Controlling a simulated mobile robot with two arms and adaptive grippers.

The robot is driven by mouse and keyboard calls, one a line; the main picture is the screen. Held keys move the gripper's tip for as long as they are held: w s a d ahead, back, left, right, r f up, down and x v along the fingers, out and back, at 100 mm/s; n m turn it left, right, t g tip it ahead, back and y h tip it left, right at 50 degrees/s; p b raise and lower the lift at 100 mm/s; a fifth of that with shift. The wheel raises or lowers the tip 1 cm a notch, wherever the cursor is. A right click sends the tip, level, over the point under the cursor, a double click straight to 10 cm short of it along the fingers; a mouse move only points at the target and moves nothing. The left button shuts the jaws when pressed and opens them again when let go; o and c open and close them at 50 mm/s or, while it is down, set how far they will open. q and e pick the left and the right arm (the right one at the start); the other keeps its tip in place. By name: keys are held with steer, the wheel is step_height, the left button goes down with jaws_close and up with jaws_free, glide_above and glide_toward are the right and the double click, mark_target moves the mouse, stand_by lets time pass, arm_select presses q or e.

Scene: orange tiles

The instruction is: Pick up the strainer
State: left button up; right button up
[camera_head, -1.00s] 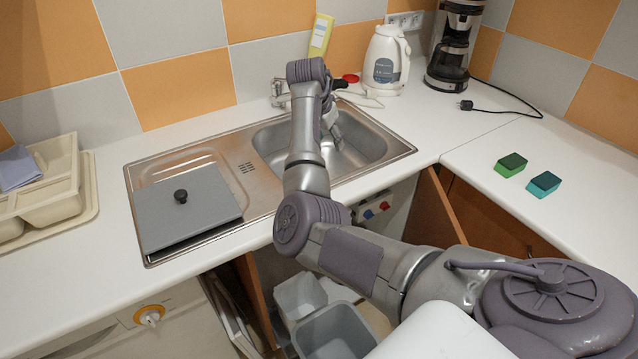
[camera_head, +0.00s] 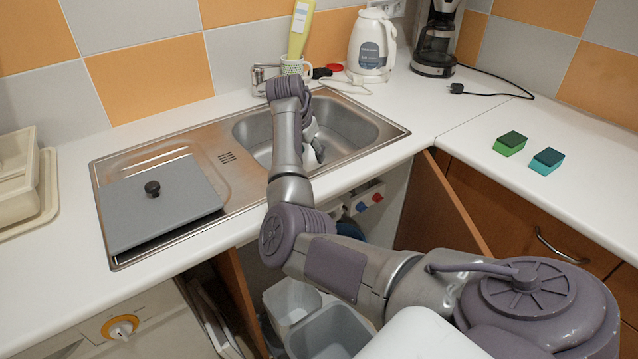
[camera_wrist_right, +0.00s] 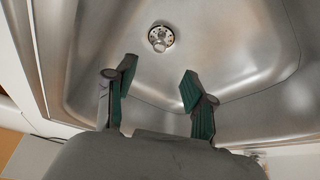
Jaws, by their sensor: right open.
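The strainer (camera_wrist_right: 160,38) is a small round metal piece at the drain in the sink bottom, seen at the top middle of the right wrist view. In the head view I cannot make it out; my right arm covers part of the basin. My right gripper (camera_wrist_right: 159,80) is open, with its two green-padded fingers apart and nothing between them. In the head view it is inside the sink basin (camera_head: 352,127), partly hidden by my arm. In the wrist view the strainer lies beyond the fingertips. My left gripper is not in view.
A grey lid-like board with a black knob (camera_head: 160,205) covers the drainer. Behind the sink stand a tap (camera_head: 260,78), a patterned mug (camera_head: 296,67), a yellow bottle (camera_head: 300,28) and a white kettle (camera_head: 371,45). Two sponges (camera_head: 528,152) lie right. Cabinet doors (camera_head: 455,205) below stand open.

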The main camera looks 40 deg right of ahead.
steer(key=x, duration=1.2)
steer(key=shift+b, duration=0.4)
jaws_close()
step_height(320, 180, up, 10)
steer(key=shift+r, duration=0.1)
